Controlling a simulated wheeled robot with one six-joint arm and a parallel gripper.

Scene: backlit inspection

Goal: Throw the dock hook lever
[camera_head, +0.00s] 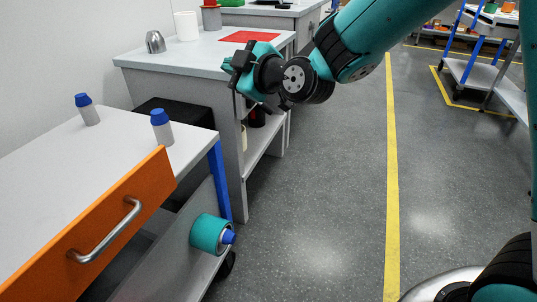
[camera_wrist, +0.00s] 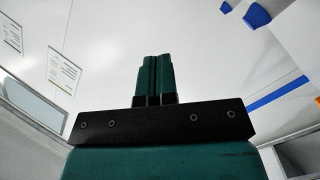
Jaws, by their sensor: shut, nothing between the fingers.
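My gripper (camera_head: 238,66) is held in the air in front of the grey workbench, at the left end of my teal arm. In the wrist view my gripper (camera_wrist: 154,62) has its two teal fingers together with nothing between them. I cannot make out a dock hook lever for certain in either view. A teal cylinder with a blue end (camera_head: 210,234) sits sideways at the end of the white cart (camera_head: 65,160), below its top and apart from my gripper. Whether it belongs to the hook is not clear.
An orange drawer front (camera_head: 100,230) with a metal handle juts from the cart. Two blue-capped bottles (camera_head: 87,109) (camera_head: 161,127) stand on top. The workbench (camera_head: 190,58) carries a red mat (camera_head: 249,36) and a paper roll (camera_head: 186,26). The floor right of the cart is clear.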

